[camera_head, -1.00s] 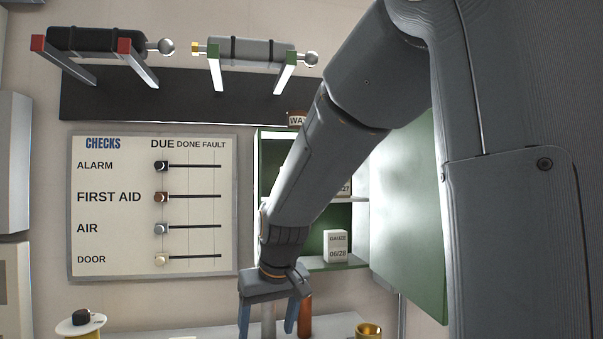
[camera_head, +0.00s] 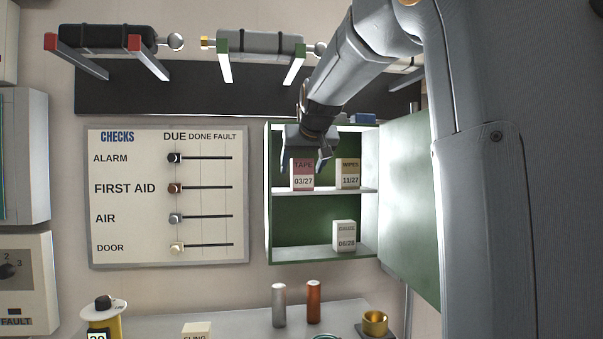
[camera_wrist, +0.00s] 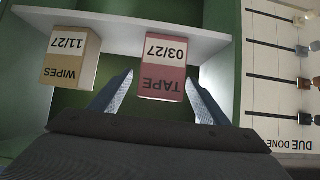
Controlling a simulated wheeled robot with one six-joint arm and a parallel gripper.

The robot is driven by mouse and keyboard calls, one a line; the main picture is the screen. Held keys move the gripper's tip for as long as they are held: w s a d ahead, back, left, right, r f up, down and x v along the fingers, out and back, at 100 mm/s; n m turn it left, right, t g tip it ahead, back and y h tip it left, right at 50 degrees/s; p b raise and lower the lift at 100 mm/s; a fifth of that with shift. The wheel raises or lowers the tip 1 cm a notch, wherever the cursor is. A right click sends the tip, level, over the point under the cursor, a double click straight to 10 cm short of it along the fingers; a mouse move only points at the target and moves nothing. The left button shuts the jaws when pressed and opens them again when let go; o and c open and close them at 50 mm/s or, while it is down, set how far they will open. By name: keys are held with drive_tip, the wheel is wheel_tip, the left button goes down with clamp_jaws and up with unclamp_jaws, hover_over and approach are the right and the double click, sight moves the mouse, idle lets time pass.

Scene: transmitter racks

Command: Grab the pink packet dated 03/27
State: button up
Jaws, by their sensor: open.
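The pink packet (camera_head: 302,175) is labelled TAPE 03/27 and stands upright on the upper shelf of the open green cabinet, on the left side. In the wrist view the pink packet (camera_wrist: 163,70) appears upside down, between my two fingers. My gripper (camera_head: 305,166) is at the packet, its fingers open on either side of it. In the wrist view my gripper (camera_wrist: 160,95) shows a gap between each finger and the packet. The packet's far side is hidden.
A yellowish WIPES packet dated 11/27 (camera_head: 348,173) stands to the right on the same shelf (camera_head: 325,190). A white GAUZE packet dated 06/28 (camera_head: 344,236) is on the lower shelf. The cabinet's left wall (camera_head: 268,215) and open door (camera_head: 411,200) flank the space.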

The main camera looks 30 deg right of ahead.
sight(300, 168)
drive_tip(key=shift+p+x, duration=0.9)
drive_tip(key=shift+x, duration=1.2)
drive_tip(key=shift+s+f, duration=0.1)
drive_tip(key=shift+f, duration=0.05)
drive_tip(key=c, duration=1.1)
drive_tip(key=shift+c, duration=0.2)
drive_tip(key=shift+r+b, duration=0.6)
drive_tip(key=shift+r, duration=0.2)
drive_tip(key=s+a+p, duration=0.2)
drive_tip(key=s, duration=0.6)
drive_tip(key=s+a+p, duration=0.2)
drive_tip(key=s+a, duration=0.1)
drive_tip(key=s, duration=0.6)
